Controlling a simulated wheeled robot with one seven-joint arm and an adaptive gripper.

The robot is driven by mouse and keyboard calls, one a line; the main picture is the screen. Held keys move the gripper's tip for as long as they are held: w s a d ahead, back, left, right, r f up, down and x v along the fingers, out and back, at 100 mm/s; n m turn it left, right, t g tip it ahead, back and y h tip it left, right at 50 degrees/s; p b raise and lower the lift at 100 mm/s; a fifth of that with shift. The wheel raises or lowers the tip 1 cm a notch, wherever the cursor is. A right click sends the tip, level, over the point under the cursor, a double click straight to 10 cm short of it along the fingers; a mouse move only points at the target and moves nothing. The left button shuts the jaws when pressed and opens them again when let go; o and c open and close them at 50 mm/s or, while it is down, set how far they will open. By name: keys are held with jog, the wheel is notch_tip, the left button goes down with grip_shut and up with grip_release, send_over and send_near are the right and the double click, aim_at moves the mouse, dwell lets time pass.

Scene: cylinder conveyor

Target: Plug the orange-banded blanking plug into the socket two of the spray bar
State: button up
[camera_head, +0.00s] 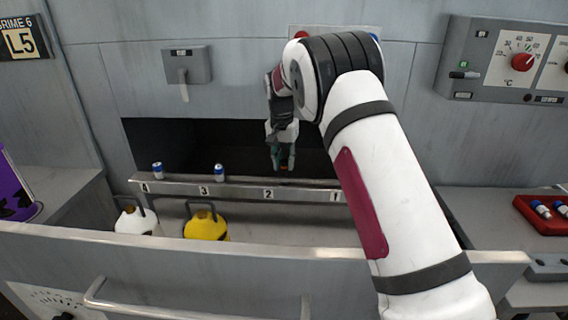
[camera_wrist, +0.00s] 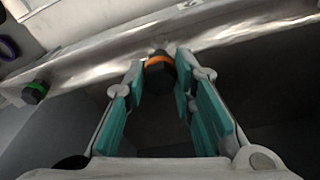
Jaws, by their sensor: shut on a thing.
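The orange-banded blanking plug (camera_wrist: 159,72) is dark with an orange ring and sits between my fingertips in the wrist view. My gripper (camera_wrist: 161,78) is shut on it. In the head view my gripper (camera_head: 283,163) points down at the spray bar, a little right of label 2, and only a small bit of orange shows at its tips. The spray bar (camera_head: 236,192) is a pale metal rail labelled 4, 3, 2, 1 from left to right. I cannot tell whether the plug touches the bar or is in socket two; the fingers hide that spot.
Blue-and-white plugs stand on the bar by label 4 (camera_head: 157,170) and label 3 (camera_head: 219,172). A green-banded dark piece (camera_wrist: 35,92) shows in the wrist view. White (camera_head: 136,219) and yellow (camera_head: 206,225) jugs stand below. A red tray (camera_head: 526,217) is at right.

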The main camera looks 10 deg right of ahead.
aim_at(284, 170)
jog(key=shift+f+b, duration=0.5)
jog(key=shift+f, duration=0.6)
jog(key=shift+f+b, duration=0.7)
jog(key=shift+f, duration=0.6)
dwell(1.4)
jog(key=o, duration=1.1)
jog(key=shift+o, duration=0.2)
